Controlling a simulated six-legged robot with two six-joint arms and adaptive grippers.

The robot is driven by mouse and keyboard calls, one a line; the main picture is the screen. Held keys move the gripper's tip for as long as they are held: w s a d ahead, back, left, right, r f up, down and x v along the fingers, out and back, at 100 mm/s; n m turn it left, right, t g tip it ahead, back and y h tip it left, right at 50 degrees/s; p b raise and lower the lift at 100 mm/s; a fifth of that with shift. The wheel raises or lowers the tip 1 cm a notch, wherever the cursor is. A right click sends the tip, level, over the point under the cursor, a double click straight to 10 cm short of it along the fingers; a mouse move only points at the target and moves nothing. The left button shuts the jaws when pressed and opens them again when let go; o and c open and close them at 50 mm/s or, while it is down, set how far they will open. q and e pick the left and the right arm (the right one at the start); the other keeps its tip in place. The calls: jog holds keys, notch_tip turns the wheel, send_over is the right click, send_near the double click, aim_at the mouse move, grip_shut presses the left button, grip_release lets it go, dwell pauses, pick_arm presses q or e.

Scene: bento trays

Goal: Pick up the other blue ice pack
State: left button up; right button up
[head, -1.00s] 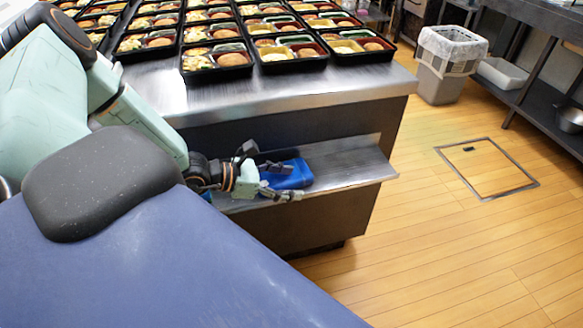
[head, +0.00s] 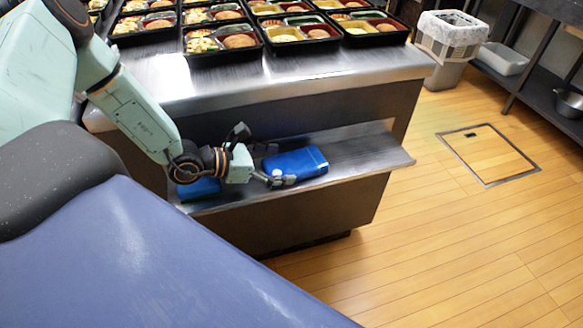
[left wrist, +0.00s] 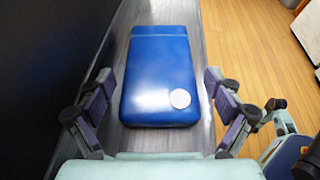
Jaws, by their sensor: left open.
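A blue ice pack (head: 297,163) lies flat on the steel lower shelf. In the left wrist view the same blue ice pack (left wrist: 158,75) fills the middle, with a pale round spot near its close end. My left gripper (head: 260,160) is open at the pack's left end. In its wrist view the two fingers (left wrist: 158,95) stand apart on either side of the pack's near end, with gaps beside it. Another blue object (head: 199,189) shows on the shelf's left part, partly hidden by my left wrist. What looks like part of my right gripper (left wrist: 277,115) shows at the wrist view's right edge.
The shelf (head: 365,158) sits below a steel counter (head: 290,82) with several black bento trays, leaving limited height above the pack. A dark wall (left wrist: 50,60) runs along the shelf's back. Wooden floor (head: 430,240) is open at right; a bin (head: 446,40) stands farther back.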

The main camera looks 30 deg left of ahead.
aim_at(292, 162)
pick_arm(q)
jog(key=b+x, duration=0.1)
jog(key=x, duration=0.2)
jog(key=shift+w+d+f+b, duration=0.1)
jog(key=shift+d+b, duration=0.1)
jog(key=shift+b, duration=0.1)
jog(key=shift+w+f, duration=0.15)
jog(key=shift+w, duration=0.2)
jog(key=shift+s+r, duration=0.1)
jog(key=shift+r, duration=0.1)
jog(key=shift+c, duration=0.3)
jog(key=shift+f, duration=0.1)
jog(key=c, duration=1.1)
jog(key=shift+c, duration=0.2)
